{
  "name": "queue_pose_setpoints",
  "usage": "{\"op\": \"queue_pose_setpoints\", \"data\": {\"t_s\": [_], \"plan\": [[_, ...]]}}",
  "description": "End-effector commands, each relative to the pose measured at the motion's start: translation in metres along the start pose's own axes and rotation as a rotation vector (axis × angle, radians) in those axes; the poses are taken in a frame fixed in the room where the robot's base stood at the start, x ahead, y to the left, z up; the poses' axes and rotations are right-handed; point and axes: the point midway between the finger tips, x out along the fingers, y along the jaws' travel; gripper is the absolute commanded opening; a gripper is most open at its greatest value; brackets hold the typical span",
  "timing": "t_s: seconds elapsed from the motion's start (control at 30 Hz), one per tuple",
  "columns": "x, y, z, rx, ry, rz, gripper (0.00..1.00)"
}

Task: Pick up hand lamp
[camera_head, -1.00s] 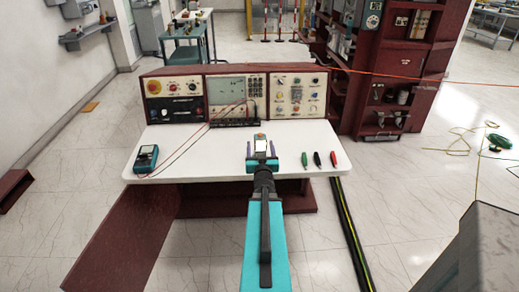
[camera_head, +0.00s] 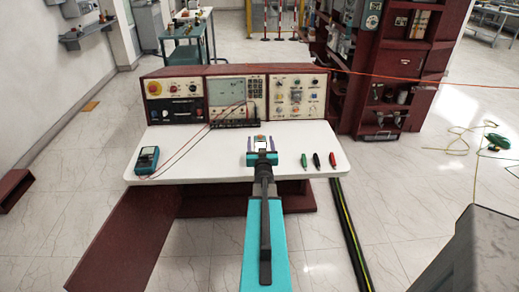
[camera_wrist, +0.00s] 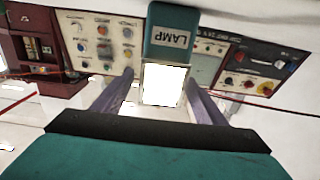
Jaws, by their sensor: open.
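The hand lamp (camera_wrist: 164,84) shows in the wrist view as a teal body marked LAMP with a bright white lit panel. In the head view the lamp (camera_head: 261,143) is a small pale shape over the white table, partly hidden by my gripper. My gripper (camera_head: 262,144) is open, with its two purple fingers either side of the lamp. In the wrist view the fingers of my gripper (camera_wrist: 160,90) flank the lit panel, with gaps visible on both sides. I cannot tell whether the lamp rests on the table.
The white table (camera_head: 200,150) carries a multimeter (camera_head: 147,158) at left and green (camera_head: 304,160), black (camera_head: 317,160) and red (camera_head: 333,159) tools at right. A control console (camera_head: 236,95) rises along the back edge. A dark red shelf (camera_head: 390,70) stands at back right.

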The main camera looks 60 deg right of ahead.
Motion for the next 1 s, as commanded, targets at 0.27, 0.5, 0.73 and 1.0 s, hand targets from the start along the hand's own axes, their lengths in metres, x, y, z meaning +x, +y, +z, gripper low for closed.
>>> {"op": "queue_pose_setpoints", "data": {"t_s": [0.27, 0.5, 0.73, 1.0], "plan": [[0.0016, -0.0003, 0.0000, 0.000, 0.000, 0.000, 0.66], [0.0015, -0.0004, 0.0000, -0.001, 0.000, 0.000, 0.66], [0.0015, -0.0005, 0.0000, -0.001, 0.000, -0.001, 0.45], [0.0016, -0.0006, -0.0005, 0.000, 0.001, -0.001, 0.16]]}}
